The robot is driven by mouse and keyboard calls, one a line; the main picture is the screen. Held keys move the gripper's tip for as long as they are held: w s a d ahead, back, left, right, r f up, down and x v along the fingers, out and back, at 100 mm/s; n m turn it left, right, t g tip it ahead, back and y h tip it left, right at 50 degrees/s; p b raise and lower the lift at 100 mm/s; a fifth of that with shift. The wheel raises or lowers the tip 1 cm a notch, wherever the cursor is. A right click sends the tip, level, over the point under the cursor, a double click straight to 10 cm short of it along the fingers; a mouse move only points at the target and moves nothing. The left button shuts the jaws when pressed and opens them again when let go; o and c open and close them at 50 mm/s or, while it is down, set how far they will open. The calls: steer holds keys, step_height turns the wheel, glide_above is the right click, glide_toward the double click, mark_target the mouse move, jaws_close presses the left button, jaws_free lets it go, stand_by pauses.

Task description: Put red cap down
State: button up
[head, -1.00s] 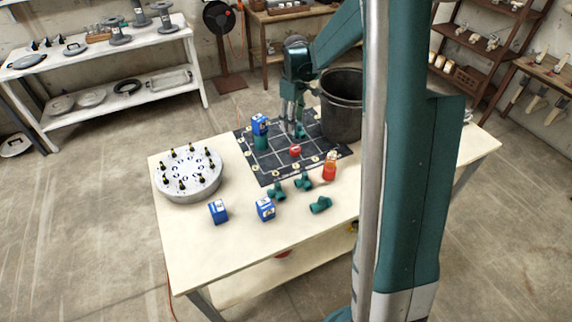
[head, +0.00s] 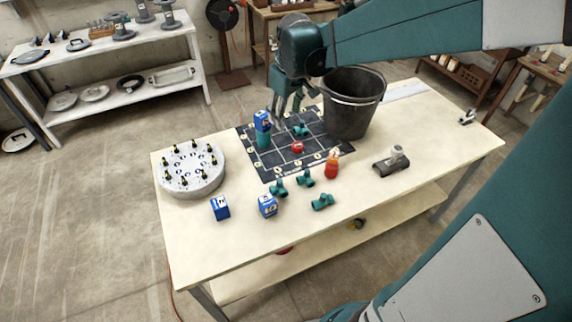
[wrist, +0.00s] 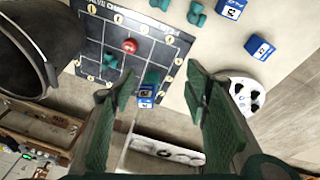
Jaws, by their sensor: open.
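The red cap (head: 297,147) sits on the dark gridded mat (head: 272,173). It also shows in the wrist view (wrist: 129,46), up and left of the space between my fingers. My gripper (head: 290,117) is open and empty above the back part of the mat, near the bucket. In the wrist view its two fingers (wrist: 163,95) are spread wide. A blue box on a teal fitting (head: 263,137) stands on the left of the mat and shows between my fingers in the wrist view. A teal fitting (head: 301,131) lies on the mat behind the cap.
A dark bucket (head: 352,112) stands at the mat's back right. A round grey tray (head: 190,185) of dark pegs is at left. The table's right part is mostly clear.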

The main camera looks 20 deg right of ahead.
steer(key=s+a+r+m+t, duration=0.1)
steer(key=s+a, duration=0.4)
steer(key=s, duration=0.6)
steer(key=s+a+r+m+t, duration=0.1)
steer(key=s+a+m+t, duration=0.2)
steer(key=s, duration=0.9)
steer(key=shift+a+r, duration=0.4)
steer(key=shift+a, duration=0.85)
